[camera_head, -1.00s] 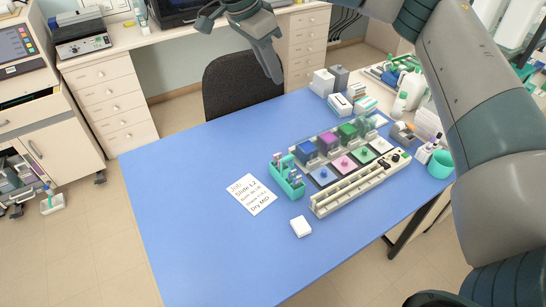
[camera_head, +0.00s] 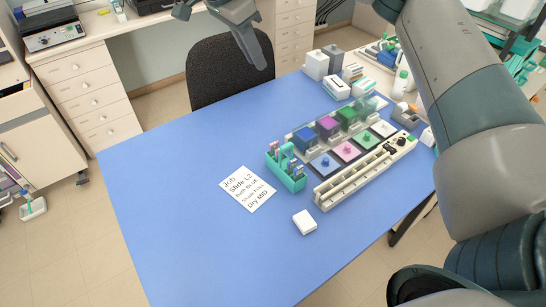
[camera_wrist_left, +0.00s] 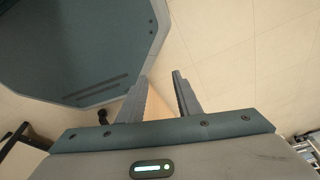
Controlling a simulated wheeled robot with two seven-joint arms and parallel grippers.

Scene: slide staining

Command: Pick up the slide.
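A teal rack (camera_head: 290,178) stands on the blue table, with several small slides (camera_head: 287,160) upright in it, some with pink or dark tops. They are too small to tell apart. A white job card (camera_head: 247,188) lies left of the rack and reads "Slide L2", "Bath BLUE", "Shade FULL", "Dry MID". My right gripper (camera_head: 258,58) hangs at the top, in front of the black chair, well away from the rack; its finger gap is not clear. In the left wrist view, my left gripper (camera_wrist_left: 160,90) is open and empty over the floor, with no slide in view.
Blue, purple and green blocks (camera_head: 326,127) stand behind a row of coloured tiles (camera_head: 346,151). A long cream rail (camera_head: 355,180) lies in front of them. A small white block (camera_head: 304,222) sits nearer. The left part of the blue table (camera_head: 165,200) is clear.

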